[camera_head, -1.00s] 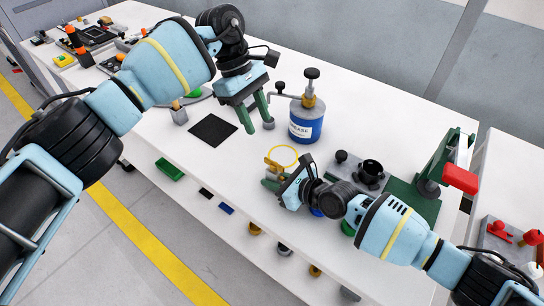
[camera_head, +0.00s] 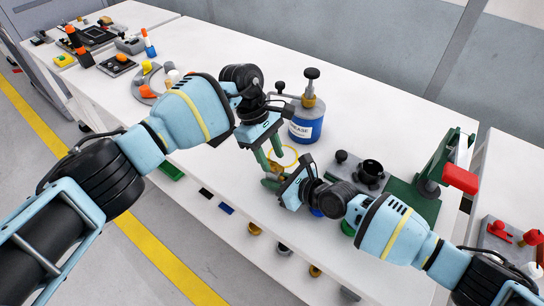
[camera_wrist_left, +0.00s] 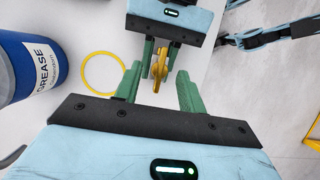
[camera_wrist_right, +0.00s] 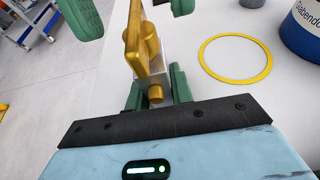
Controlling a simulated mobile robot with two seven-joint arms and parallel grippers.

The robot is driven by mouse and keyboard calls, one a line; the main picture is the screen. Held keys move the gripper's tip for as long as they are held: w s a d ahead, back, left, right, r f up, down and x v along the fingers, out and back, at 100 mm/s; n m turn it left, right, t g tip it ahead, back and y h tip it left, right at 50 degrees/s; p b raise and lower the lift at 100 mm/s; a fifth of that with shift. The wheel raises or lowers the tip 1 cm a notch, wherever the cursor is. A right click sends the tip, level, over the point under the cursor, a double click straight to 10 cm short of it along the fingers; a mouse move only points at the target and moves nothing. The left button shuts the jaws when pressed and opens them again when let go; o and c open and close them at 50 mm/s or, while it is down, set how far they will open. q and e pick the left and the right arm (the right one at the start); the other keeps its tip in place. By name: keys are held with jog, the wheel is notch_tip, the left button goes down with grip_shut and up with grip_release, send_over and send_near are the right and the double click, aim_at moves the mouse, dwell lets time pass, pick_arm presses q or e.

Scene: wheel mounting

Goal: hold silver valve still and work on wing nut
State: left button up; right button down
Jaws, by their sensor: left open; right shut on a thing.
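My right gripper (camera_wrist_right: 157,82) is shut on the silver valve (camera_wrist_right: 152,68), a small grey block mostly hidden between its green fingers. The gold wing nut (camera_wrist_right: 134,38) stands out from the valve, away from the right gripper's palm. The wing nut also shows in the left wrist view (camera_wrist_left: 159,66), near the left fingertips. My left gripper (camera_wrist_left: 157,76) is open, its green fingers apart with the wing nut ahead of the gap between them. In the head view the left gripper (camera_head: 273,162) is just above the right gripper (camera_head: 269,182), and the valve is largely hidden there.
A yellow ring (camera_wrist_right: 236,57) lies flat on the white table beside the grippers. A blue grease can (camera_head: 306,122) stands close behind the left gripper. A green base with a red-handled press (camera_head: 460,178) is at the right. Parts and trays (camera_head: 118,64) sit far left.

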pick_arm(q)
jog(key=shift+s+d+f, duration=0.15)
jog(key=shift+d+f, duration=0.05)
jog(key=shift+f, duration=0.35)
grip_shut()
